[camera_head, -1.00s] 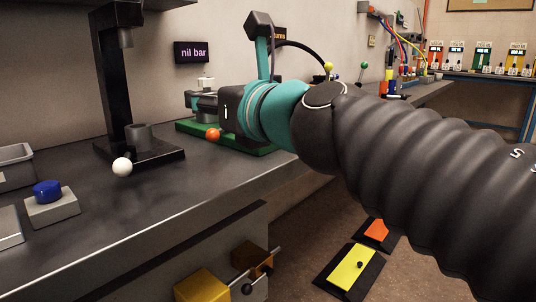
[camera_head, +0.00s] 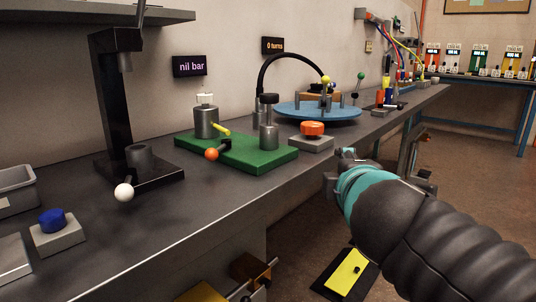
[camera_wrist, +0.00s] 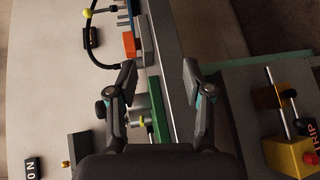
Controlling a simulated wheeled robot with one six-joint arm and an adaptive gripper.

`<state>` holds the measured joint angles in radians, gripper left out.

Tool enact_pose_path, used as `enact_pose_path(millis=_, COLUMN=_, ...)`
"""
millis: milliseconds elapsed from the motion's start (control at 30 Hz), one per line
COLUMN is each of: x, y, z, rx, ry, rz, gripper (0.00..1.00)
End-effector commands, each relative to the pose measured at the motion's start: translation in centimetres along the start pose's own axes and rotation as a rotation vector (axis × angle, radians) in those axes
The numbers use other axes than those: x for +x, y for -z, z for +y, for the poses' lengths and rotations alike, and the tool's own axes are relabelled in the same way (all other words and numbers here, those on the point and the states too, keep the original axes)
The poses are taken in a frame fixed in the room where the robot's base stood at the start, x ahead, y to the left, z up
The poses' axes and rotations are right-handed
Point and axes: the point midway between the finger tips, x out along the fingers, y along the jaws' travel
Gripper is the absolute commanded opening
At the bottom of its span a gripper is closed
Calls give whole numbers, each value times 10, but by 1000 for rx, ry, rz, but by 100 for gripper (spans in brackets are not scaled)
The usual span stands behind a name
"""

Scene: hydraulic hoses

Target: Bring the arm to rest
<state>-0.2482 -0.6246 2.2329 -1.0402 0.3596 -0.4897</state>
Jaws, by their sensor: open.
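My arm (camera_head: 415,225) comes in from the lower right of the head view and ends in front of the bench edge. It is dark grey with a teal joint.
The dark bench (camera_head: 130,235) holds a black press stand (camera_head: 112,110), a green base (camera_head: 240,152) with cylinders, an orange button (camera_head: 313,128) and a blue round plate (camera_head: 325,113) with a hose. A yellow floor plate (camera_head: 348,272) lies below. Open floor is at right.

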Motion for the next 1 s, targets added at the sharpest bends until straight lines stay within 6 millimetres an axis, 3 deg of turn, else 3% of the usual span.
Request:
enact_pose_path(millis=100, x=-9, y=-34, z=-45, rx=307, ry=148, rz=-125, gripper=51)
enact_pose_path(millis=233, x=-28, y=-56, z=-102, rx=645, ry=311, rz=-269, gripper=51)
enact_pose_path(millis=400, x=-63, y=-58, z=-170, rx=1049, ry=512, rz=-453, gripper=51)
enact_pose_path(millis=500, x=-81, y=-51, z=-197, rx=1228, ry=606, rz=-538, gripper=51)
enact_pose_path(millis=700, x=-101, y=-40, z=-222, rx=1407, ry=706, rz=-623, gripper=51)
enact_pose_path(millis=1000, x=-102, y=-38, z=-225, rx=1424, ry=715, rz=-630, gripper=51)
